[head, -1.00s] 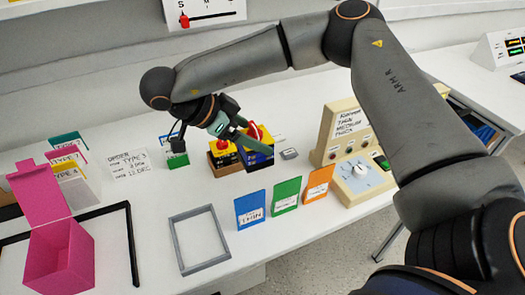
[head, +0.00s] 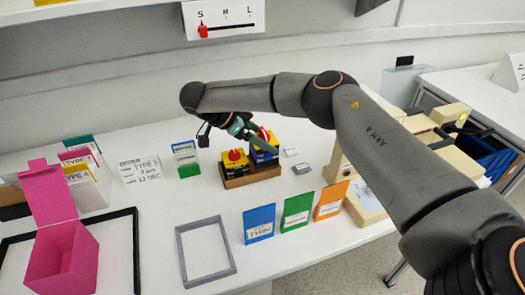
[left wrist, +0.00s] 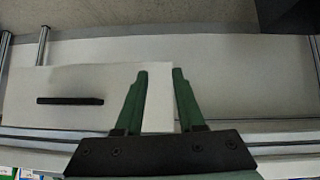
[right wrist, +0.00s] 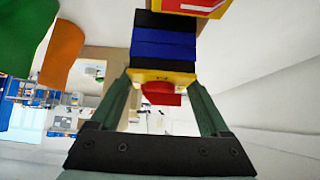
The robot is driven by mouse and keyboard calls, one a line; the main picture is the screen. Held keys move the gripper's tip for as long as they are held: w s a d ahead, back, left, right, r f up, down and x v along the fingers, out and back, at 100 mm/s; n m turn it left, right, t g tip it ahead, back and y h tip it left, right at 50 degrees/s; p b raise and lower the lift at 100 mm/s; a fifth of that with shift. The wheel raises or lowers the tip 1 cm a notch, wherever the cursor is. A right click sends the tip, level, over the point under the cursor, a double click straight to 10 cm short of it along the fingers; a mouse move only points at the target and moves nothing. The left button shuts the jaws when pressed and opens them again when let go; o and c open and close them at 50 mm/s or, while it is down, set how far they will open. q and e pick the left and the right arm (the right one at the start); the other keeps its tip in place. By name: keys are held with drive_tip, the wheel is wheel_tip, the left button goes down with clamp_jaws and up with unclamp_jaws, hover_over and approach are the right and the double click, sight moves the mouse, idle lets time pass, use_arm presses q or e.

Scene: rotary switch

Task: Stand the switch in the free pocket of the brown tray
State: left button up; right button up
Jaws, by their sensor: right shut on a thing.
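The brown tray (head: 252,181) stands on the white table. A yellow switch with a red knob (head: 235,161) sits in its left part. My right gripper (head: 259,141) is over the tray's right part, shut on a second switch (head: 266,154), which is blue, black and yellow with a red knob. In the right wrist view this switch (right wrist: 163,48) is between the fingers. Its lower end is at the tray's right pocket; I cannot tell whether it rests on the pocket floor. My left gripper (left wrist: 160,75) shows only in the left wrist view, open and empty.
Blue (head: 259,224), green (head: 297,210) and orange (head: 332,200) cards stand in front of the tray. A grey frame (head: 181,250) and an open pink box (head: 65,262) are to the left. A small grey block (head: 302,168) lies right of the tray. My right arm hides part of a beige panel.

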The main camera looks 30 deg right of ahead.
drive_tip(key=shift+w+d+f, duration=0.2)
drive_tip(key=shift+w+f, duration=0.25)
drive_tip(key=shift+f, duration=0.15)
drive_tip(key=shift+w+d+f, duration=0.2)
drive_tip(key=shift+w+f, duration=0.2)
drive_tip(key=shift+f, duration=1.6)
drive_tip(key=o, duration=1.4)
drive_tip(key=shift+f+b, duration=0.1)
drive_tip(key=shift+b, duration=0.2)
drive_tip(key=shift+o, duration=0.2)
drive_tip(key=b+v, duration=0.1)
drive_tip(key=v, duration=1.1)
drive_tip(key=shift+s, duration=0.1)
